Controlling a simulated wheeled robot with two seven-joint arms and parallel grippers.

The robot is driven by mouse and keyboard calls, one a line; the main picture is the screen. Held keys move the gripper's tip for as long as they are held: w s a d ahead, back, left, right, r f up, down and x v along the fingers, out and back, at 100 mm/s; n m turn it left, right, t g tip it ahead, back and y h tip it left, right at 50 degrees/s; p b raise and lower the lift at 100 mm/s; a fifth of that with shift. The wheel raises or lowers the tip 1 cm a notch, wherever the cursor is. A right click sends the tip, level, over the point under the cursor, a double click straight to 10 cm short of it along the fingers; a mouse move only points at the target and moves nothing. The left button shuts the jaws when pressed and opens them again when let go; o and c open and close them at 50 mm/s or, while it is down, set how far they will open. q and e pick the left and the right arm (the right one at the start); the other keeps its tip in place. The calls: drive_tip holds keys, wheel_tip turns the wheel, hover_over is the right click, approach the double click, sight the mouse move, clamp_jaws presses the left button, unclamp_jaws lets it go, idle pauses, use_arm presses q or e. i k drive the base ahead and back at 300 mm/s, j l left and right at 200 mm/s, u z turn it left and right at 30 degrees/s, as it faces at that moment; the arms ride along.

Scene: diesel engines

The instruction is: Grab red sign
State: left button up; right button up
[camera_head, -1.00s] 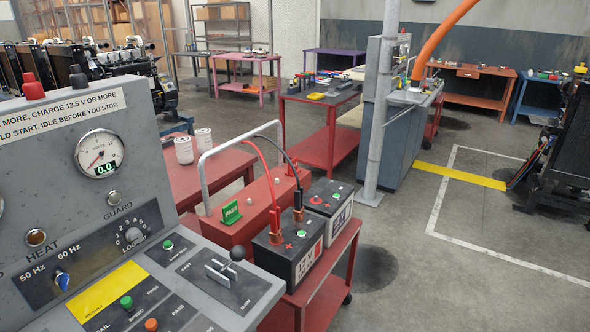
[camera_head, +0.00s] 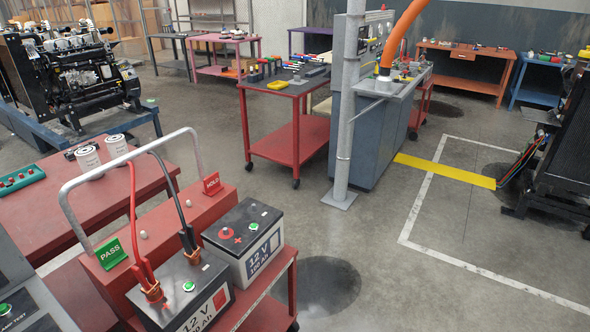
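The red sign (camera_head: 212,185), a small plate with HOLD in white, stands on the red box (camera_head: 178,218) at its far right end, beside the grey tube handle. A green PASS sign (camera_head: 111,253) stands at the near left end of the same box. Neither of my grippers is in the head view.
Two 12 V batteries, a near one (camera_head: 182,290) and a far one (camera_head: 243,240), sit on the red cart with red and black cables. A red table (camera_head: 95,195) with white canisters (camera_head: 88,160) is behind left. A grey post (camera_head: 346,120) stands beyond; grey floor is open at right.

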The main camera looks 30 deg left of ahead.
sight(212, 183)
drive_tip(key=i+l, duration=0.1)
drive_tip(key=i, duration=0.7)
drive_tip(key=i+l, duration=0.1)
drive_tip(key=i, duration=0.75)
